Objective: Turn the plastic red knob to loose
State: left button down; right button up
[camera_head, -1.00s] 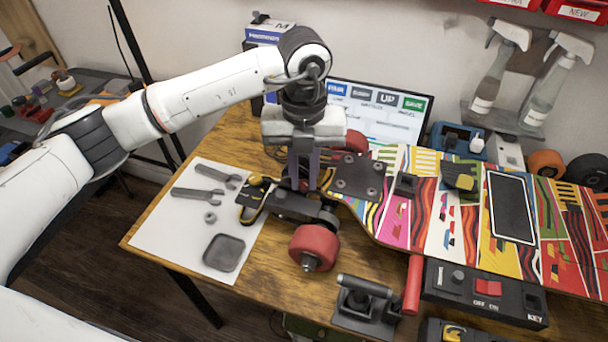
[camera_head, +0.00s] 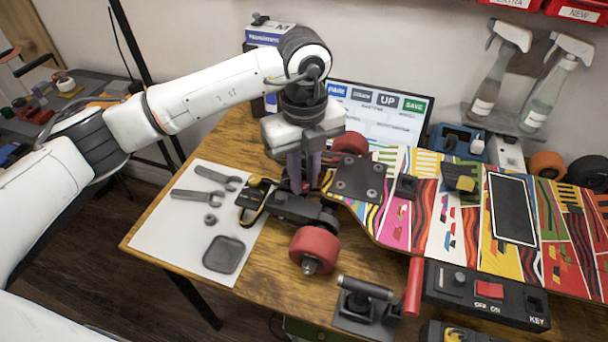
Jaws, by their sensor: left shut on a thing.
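My left gripper (camera_head: 307,186) points straight down over the near end of the skateboard (camera_head: 420,215), at its black metal truck (camera_head: 292,207). Its fingers are shut on a small red knob (camera_head: 304,186) at the truck, and they hide most of it. I cannot read from this view how far the knob is turned. One red wheel (camera_head: 314,250) sits at the front of the truck and another (camera_head: 350,142) behind it. My right gripper is not in view.
A white mat (camera_head: 180,236) with wrenches, a nut and a dark tray lies to the left. A clamp with a red handle (camera_head: 413,286) and a black switch box (camera_head: 455,286) stand at the front. A monitor (camera_head: 385,122) and spray bottles (camera_head: 546,92) are behind.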

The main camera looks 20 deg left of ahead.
aim_at(304, 184)
pick_arm(q)
jog(key=shift+r, duration=0.1)
jog(key=c, duration=1.7)
grip_release()
jog(key=shift+o, duration=0.2)
notch_tip(304, 184, up, 10)
jog(key=shift+r+b, duration=0.15)
jog(key=shift+b, duration=0.2)
